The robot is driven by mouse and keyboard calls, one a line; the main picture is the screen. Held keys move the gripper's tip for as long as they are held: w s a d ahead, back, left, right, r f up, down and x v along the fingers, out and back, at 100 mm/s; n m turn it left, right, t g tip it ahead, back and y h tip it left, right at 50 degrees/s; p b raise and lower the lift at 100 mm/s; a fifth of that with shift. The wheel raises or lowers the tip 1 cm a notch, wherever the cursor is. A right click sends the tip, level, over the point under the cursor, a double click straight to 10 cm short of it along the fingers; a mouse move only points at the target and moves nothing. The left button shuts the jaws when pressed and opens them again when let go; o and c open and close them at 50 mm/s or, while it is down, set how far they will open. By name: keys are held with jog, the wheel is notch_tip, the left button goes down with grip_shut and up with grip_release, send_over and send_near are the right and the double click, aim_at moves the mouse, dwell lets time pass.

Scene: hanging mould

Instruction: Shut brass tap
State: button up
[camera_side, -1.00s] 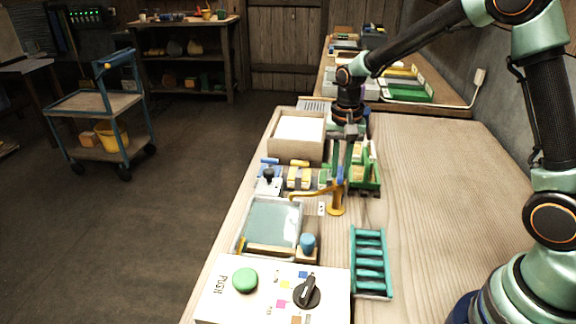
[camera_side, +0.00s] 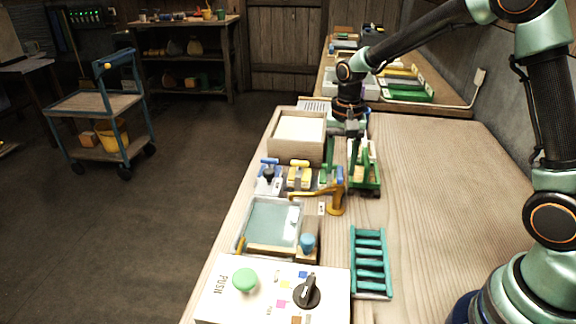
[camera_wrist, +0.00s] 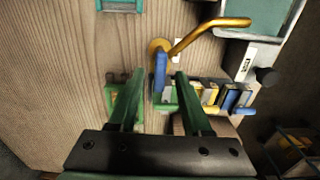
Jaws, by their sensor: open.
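The brass tap (camera_side: 336,204) stands on the wooden bench, its spout pointing left over towards a glass-covered tray. Its blue lever (camera_side: 339,176) sits on top of the tap. In the wrist view the brass body and spout (camera_wrist: 205,33) show at upper middle, and the blue lever (camera_wrist: 159,72) points down the picture. My gripper (camera_side: 341,172) is over the far side of the tap, pointing down. Its two green fingers are apart, one on each side of the lever in the wrist view (camera_wrist: 157,78). I cannot tell whether either finger touches it.
Blue, yellow and green clamp-like pieces (camera_side: 299,175) stand left of the gripper. A green carrier (camera_side: 364,178) stands close on its right. The tray (camera_side: 270,222), a teal rack (camera_side: 370,262) and a button panel (camera_side: 230,298) lie nearer.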

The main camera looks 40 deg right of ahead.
aim_at(341, 171)
notch_tip(341, 171, up, 11)
jog(key=shift+r, duration=0.2)
dwell(0.4)
jog(key=s+a+r+n+t, duration=0.1)
jog(key=s+r+n+t, duration=0.1)
jog(key=s+n+t, duration=0.3)
jog(key=s+n, duration=0.4)
jog(key=s, duration=0.5)
jog(key=shift+s+a+t, duration=0.15)
jog(key=shift+a+t, duration=0.15)
jog(key=shift+a, duration=0.1)
